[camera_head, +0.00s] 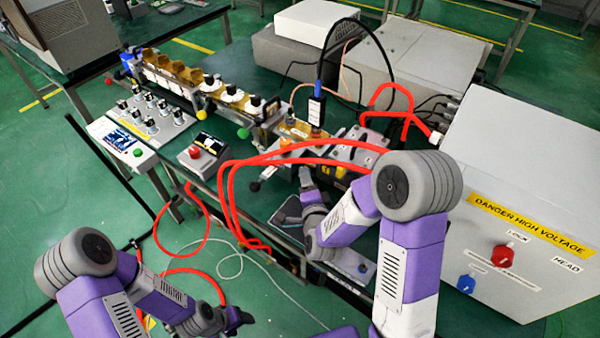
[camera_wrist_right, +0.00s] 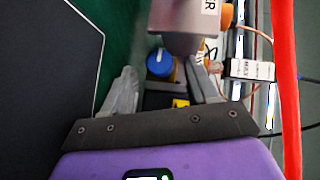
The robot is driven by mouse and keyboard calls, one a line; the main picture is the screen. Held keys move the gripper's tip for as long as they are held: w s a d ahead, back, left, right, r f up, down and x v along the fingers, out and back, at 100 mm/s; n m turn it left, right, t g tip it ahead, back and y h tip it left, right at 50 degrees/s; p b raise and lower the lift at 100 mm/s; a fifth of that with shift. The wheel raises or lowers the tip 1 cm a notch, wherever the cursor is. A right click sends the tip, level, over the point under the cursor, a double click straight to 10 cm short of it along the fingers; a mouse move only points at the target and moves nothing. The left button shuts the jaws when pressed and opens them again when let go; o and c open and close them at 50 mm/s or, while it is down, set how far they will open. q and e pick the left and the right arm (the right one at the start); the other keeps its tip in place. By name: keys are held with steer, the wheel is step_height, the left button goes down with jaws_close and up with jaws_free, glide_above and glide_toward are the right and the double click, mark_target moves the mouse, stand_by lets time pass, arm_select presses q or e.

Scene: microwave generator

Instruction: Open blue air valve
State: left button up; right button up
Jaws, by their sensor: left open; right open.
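A round blue knob (camera_wrist_right: 160,65), which looks like the blue air valve, shows in the right wrist view. It sits over a dark and yellow body. My right gripper (camera_wrist_right: 159,78) is open, with its two grey fingers on either side of the knob; I cannot tell whether they touch it. In the head view my right gripper (camera_head: 305,178) reaches down at the table edge beside the red hoses, and the knob cannot be made out there. My left gripper (camera_head: 238,318) is open and empty, low at the bottom of the head view, away from the bench equipment.
Red hoses (camera_head: 232,195) loop around my right gripper. A white high-voltage cabinet (camera_head: 540,170) with red and blue knobs stands at the right. A control box (camera_head: 203,155) with a red button stands left of the hoses.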

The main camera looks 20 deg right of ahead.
steer(key=shift+x, duration=0.75)
steer(key=shift+s, duration=0.15)
steer(key=shift+c, duration=0.7)
steer(key=c, duration=0.9)
steer(key=shift+r+p, duration=0.25)
steer(key=shift+p, duration=0.2)
steer(key=n+g+p, duration=0.1)
steer(key=g+p, duration=0.1)
steer(key=p, duration=0.1)
steer(key=shift+a+r+n, duration=0.1)
steer(key=shift+r+n, duration=0.2)
steer(key=shift+n, duration=0.1)
steer(key=shift+f+n+g+h+p, duration=0.15)
steer(key=shift+n+g+h+p, duration=0.15)
steer(key=shift+g+h+p, duration=0.15)
arm_select(q)
steer(key=r, duration=0.5)
steer(key=shift+w+a, duration=0.1)
steer(key=shift+w, duration=0.25)
arm_select(e)
steer(key=o, duration=1)
